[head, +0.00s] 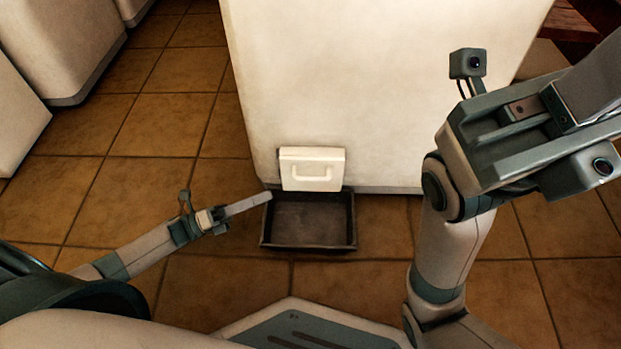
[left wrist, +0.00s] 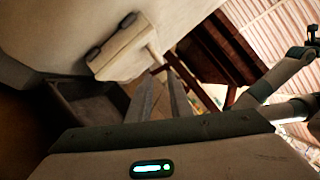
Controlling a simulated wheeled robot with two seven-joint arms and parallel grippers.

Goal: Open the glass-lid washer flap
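The flap (head: 312,169) is a small pale panel with a bar handle (head: 314,173), low on the front of a big cream washer body (head: 370,90). It looks upright against the body; it also shows in the left wrist view (left wrist: 122,50). I see no glass in it. My left gripper (head: 268,197) is just left of and below the flap, near the tray's back left corner, apart from the handle. Its two fingers show a gap with nothing between them in the left wrist view (left wrist: 162,85). My right gripper (head: 585,95) is high at the right; its fingers are unclear.
A dark open tray (head: 263,230) sits on the tiled floor under the flap and looks empty. Other cream cabinets (head: 60,45) stand at the far left. Tiled floor (head: 150,125) left of the washer is clear. Dark brown wooden furniture (head: 562,22) is at the top right.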

